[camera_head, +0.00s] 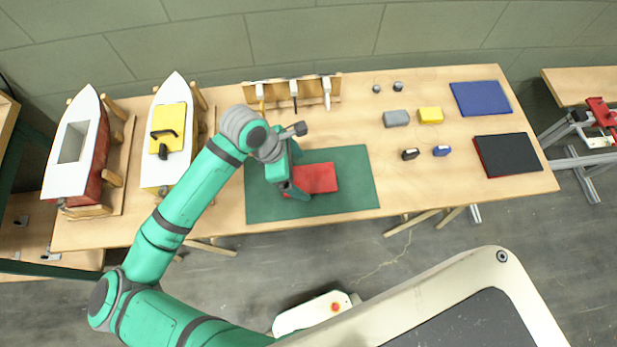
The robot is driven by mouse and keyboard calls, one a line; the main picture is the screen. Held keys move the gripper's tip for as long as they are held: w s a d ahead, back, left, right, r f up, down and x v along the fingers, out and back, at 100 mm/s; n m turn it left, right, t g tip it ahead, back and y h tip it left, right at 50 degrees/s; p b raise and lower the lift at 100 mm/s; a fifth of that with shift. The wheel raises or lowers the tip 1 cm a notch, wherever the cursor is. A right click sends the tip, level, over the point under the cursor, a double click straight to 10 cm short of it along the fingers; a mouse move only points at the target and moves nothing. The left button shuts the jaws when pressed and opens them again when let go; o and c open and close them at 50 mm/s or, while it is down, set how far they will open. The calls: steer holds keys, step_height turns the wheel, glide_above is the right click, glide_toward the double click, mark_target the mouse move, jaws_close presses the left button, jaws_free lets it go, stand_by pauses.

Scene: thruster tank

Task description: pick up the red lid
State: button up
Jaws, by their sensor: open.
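The red lid (318,178) lies flat on a dark green mat (353,187) in the middle of the wooden table. My gripper (292,190) is over the mat at the lid's left side, pointing down. Its jaws are open, and the left part of the lid is partly hidden behind them. Whether the fingers touch the lid cannot be told from this view.
Two model boats (76,152) stand at the left, the nearer one with a yellow lid (168,129) on it. A tool rack (310,90) is behind the mat. Small blocks (396,118), a blue panel (480,98) and a black panel (508,154) lie at the right.

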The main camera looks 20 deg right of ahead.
mark_target(307, 179)
steer(key=shift+x, duration=1.65)
steer(key=c, duration=1.2)
steer(key=shift+o, duration=0.2)
steer(key=shift+a+r, duration=0.1)
